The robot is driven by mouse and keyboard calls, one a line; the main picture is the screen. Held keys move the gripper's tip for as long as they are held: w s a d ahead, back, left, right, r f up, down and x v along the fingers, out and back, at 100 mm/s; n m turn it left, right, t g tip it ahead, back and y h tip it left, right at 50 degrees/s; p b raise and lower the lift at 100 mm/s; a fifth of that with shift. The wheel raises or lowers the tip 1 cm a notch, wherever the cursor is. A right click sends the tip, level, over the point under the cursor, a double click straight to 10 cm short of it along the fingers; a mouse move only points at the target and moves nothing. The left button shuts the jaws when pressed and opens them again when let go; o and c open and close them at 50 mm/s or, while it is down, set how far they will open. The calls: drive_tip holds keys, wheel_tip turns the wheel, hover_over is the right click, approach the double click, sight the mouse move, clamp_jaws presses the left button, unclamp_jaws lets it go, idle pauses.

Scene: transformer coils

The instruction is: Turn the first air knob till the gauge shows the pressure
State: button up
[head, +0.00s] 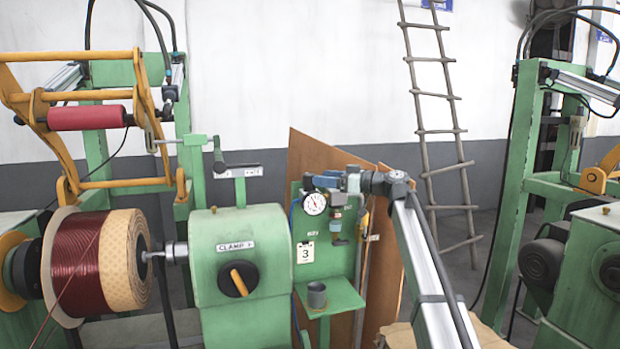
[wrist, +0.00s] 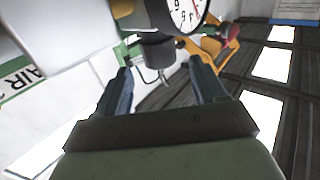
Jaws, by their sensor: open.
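A round white gauge (head: 314,203) with a dark rim is on the green panel (head: 327,260); its reading is too small to tell. Part of its dial (wrist: 188,12) shows at the top of the wrist view, with a red needle. A dark round knob (wrist: 160,50) is beside the gauge in the wrist view. My gripper (wrist: 160,80) is open, with one blue finger to each side of the knob in the picture. I cannot tell whether the fingers touch it. In the head view my gripper (head: 325,182) is at the panel's top, hiding the knob.
A card with a 3 (head: 305,252) hangs on the panel above a shelf with a grey cup (head: 317,294). A green CLAMP box (head: 240,250) with an orange-handled knob stands left, beside a copper coil (head: 85,262). A ladder (head: 440,130) leans on the wall behind.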

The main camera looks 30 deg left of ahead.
sight(310, 174)
drive_tip(key=shift+s+a, duration=0.2)
drive_tip(key=shift+a, duration=2.6)
drive_tip(key=shift+c, duration=0.2)
